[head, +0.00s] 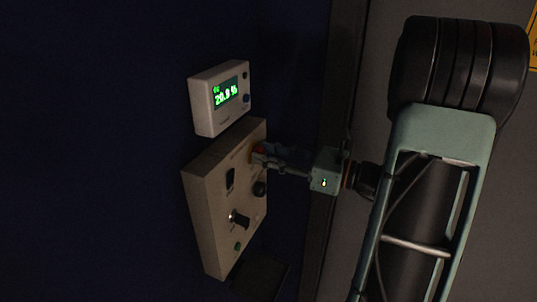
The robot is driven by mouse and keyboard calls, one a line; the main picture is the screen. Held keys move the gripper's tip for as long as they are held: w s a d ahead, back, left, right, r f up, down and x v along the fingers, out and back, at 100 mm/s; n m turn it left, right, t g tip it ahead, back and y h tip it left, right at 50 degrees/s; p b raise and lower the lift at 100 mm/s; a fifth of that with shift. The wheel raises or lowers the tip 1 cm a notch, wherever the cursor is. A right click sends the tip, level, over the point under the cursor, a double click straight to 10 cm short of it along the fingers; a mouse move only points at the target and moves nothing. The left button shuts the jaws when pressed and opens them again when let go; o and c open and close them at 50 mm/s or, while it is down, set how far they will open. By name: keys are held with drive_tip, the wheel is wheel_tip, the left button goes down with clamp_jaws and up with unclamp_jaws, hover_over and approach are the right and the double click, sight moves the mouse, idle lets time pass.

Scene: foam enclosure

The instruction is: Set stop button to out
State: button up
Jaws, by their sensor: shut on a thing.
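The stop button (259,149) is a small red and orange shape near the upper right of the beige control panel (205,210). My gripper (264,156) comes in from the right with its fingers at the button. The fingers are shut on the button and hide most of it. I cannot tell from this view whether the button is in or out.
The panel also carries a dark rocker switch (230,180), a black knob (260,188), a dark lever-like knob (240,221) and a green button (238,246). A white box with a green display (205,107) sits just above. A dark wall (90,150) fills the left.

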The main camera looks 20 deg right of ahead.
drive_tip(key=shift+s+d, duration=0.1)
clamp_jaws()
drive_tip(key=shift+s+d, duration=0.45)
drive_tip(key=shift+d, duration=0.05)
drive_tip(key=o, duration=1.2)
unclamp_jaws()
drive_tip(key=v, duration=1.2)
drive_tip(key=shift+s, duration=0.1)
